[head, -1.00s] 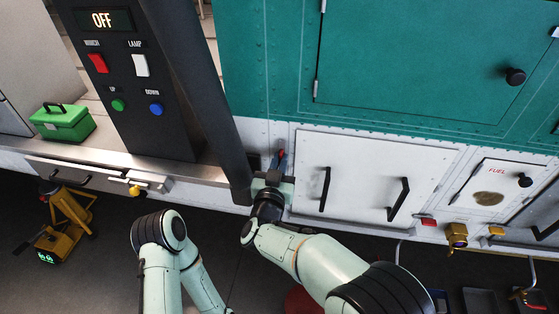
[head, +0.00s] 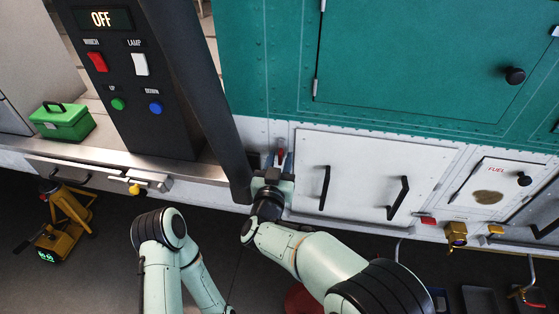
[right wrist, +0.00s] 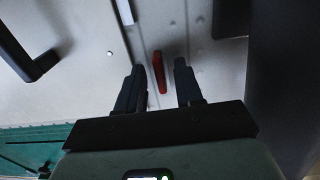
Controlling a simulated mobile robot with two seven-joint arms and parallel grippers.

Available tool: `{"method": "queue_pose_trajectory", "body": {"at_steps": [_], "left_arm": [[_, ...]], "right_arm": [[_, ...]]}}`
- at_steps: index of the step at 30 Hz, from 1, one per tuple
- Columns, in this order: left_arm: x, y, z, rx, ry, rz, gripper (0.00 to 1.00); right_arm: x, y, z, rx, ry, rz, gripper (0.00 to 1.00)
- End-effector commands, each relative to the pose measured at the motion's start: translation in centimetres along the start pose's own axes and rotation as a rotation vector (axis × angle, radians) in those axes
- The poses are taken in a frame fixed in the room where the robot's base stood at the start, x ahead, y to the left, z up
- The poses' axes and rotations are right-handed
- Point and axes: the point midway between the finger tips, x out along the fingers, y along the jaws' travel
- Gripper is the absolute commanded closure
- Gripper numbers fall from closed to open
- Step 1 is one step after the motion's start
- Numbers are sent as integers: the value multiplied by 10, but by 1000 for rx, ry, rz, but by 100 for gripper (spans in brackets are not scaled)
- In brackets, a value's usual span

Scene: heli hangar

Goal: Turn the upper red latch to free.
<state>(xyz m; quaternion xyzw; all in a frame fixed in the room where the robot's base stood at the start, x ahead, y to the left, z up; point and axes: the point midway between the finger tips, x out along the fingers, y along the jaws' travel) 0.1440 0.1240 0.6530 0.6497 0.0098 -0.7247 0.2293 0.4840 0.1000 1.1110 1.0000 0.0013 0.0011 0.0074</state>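The upper red latch (head: 281,156) is a small red handle on the pale wall, left of the white panel and under the teal body. In the right wrist view the red latch (right wrist: 158,72) stands nearly upright, leaning slightly. My right gripper (head: 278,169) is close to it, partly hiding its lower end in the head view. In the right wrist view its two dark fingers (right wrist: 159,77) are apart, one each side of the latch, with gaps on both sides. Nothing is held. My left arm shows at bottom left, but its gripper is out of view.
A thick dark post (head: 212,110) stands just left of my right gripper. The white panel (head: 365,165) with two black handles is to the right. Another red piece (head: 428,221) sits at its lower right corner. A control box (head: 128,85) reads OFF.

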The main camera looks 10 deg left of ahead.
Motion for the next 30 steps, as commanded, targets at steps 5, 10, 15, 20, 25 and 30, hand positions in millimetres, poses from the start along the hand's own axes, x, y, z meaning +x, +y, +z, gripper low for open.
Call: {"method": "queue_pose_trajectory", "body": {"at_steps": [5, 10, 15, 20, 25, 30], "left_arm": [[8, -4, 5, -2, -7, -2, 57], [22, -12, 13, -6, -17, -6, 57], [32, -18, 18, -9, -25, -9, 57], [37, -20, 20, -10, -28, -10, 57], [40, -21, 21, -10, -29, -10, 57], [40, -21, 21, -10, -29, -10, 57]], "right_arm": [[-16, -1, 2, 1, -2, -2, 64], [-53, -1, 4, 2, -3, -5, 64], [-91, -1, 2, 2, -1, -4, 64], [-117, 0, 1, 2, 0, -3, 64], [-131, 0, 0, 0, 1, -1, 64], [-134, 0, -1, 0, 2, 0, 64]]}}
